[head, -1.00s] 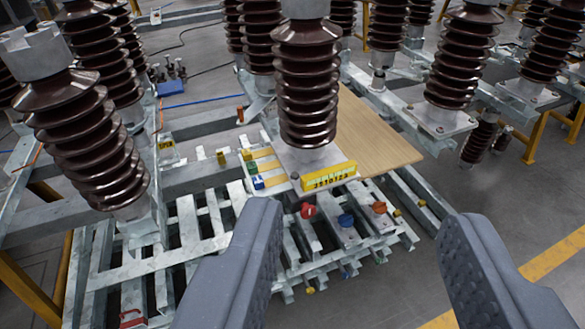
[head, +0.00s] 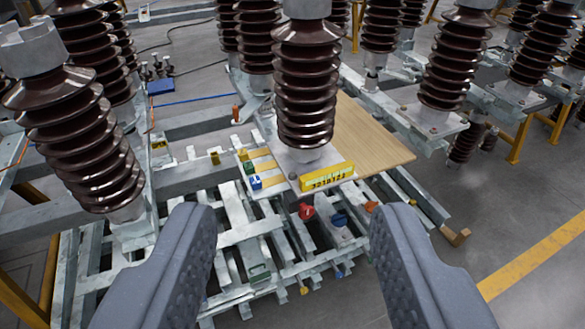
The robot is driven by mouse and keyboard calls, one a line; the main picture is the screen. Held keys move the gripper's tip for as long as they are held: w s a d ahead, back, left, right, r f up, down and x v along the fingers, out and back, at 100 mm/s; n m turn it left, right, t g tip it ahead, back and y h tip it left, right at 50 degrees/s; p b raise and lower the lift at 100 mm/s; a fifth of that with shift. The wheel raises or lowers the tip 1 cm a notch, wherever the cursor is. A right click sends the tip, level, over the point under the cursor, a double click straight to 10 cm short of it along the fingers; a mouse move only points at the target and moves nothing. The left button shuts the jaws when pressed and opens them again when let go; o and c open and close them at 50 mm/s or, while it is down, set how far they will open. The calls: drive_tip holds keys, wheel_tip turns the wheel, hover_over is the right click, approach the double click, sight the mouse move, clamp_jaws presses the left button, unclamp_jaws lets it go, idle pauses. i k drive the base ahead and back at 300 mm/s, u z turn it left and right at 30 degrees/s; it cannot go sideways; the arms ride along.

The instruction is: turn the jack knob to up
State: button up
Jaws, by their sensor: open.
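A red knob (head: 306,211), a blue knob (head: 339,219) and an orange knob (head: 371,206) sit in a row on the grey metal frame, below a yellow number plate (head: 328,177). I cannot tell which one is the jack knob, and no up mark is readable. My gripper (head: 294,218) is open and empty. Its two grey fingers stand wide apart in the foreground, with the red and blue knobs showing in the gap between them. No contact with the knobs is visible.
A brown ribbed insulator (head: 304,85) rises just behind the number plate, and another (head: 82,140) stands at left. A wooden board (head: 368,145) lies behind the knobs. Small blue and green blocks (head: 256,182) sit left of the plate. Open floor (head: 520,225) lies at right.

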sight(306, 211)
drive_tip(key=u, duration=1.1)
drive_tip(key=k, duration=0.95)
drive_tip(key=z, duration=0.95)
drive_tip(key=i, duration=1)
drive_tip(key=u, duration=0.05)
